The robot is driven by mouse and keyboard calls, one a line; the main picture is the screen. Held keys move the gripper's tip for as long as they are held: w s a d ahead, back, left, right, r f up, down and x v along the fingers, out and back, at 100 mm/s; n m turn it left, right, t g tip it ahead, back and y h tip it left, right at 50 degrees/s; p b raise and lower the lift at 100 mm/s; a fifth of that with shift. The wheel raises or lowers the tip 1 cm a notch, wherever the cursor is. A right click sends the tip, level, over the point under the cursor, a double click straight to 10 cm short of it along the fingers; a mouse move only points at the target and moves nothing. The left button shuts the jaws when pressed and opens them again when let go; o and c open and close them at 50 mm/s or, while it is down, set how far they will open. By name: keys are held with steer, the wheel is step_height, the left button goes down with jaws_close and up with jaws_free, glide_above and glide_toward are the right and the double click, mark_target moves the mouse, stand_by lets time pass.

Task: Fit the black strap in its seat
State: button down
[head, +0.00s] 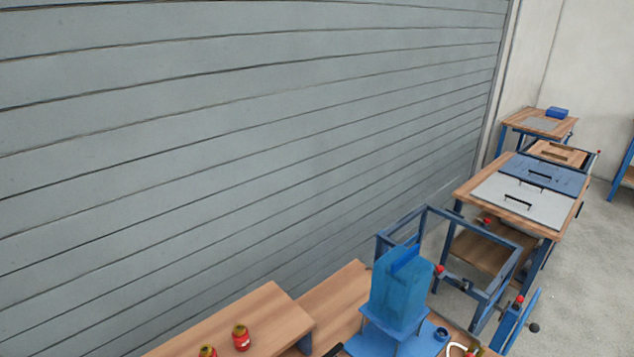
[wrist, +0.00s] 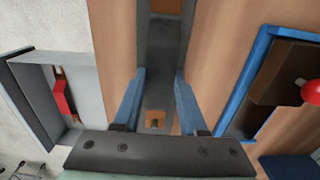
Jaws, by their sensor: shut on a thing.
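In the wrist view the two blue fingers of my gripper (wrist: 160,74) reach forward and close on a dark grey-black band, which I take to be the black strap (wrist: 160,55). The band runs away from me between the fingertips, and its far end is hard to make out. A small orange-brown patch with a dark spot shows between the fingers, nearer the palm. The strap's seat cannot be picked out. In the head view my gripper is not clearly visible; only a small black piece (head: 333,350) shows at the bottom edge, and I cannot tell what it is.
In the wrist view a grey tray with a red part (wrist: 62,95) lies left and a blue-edged dark fixture (wrist: 285,75) with a red knob right. The head view shows a blue translucent housing (head: 400,285), two red-and-yellow items (head: 240,338) on a wooden bench and a blue frame (head: 440,225).

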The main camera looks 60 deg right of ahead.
jaws_free()
stand_by(0.6)
step_height(320, 180, up, 7)
steer(key=p, duration=0.7)
stand_by(0.6)
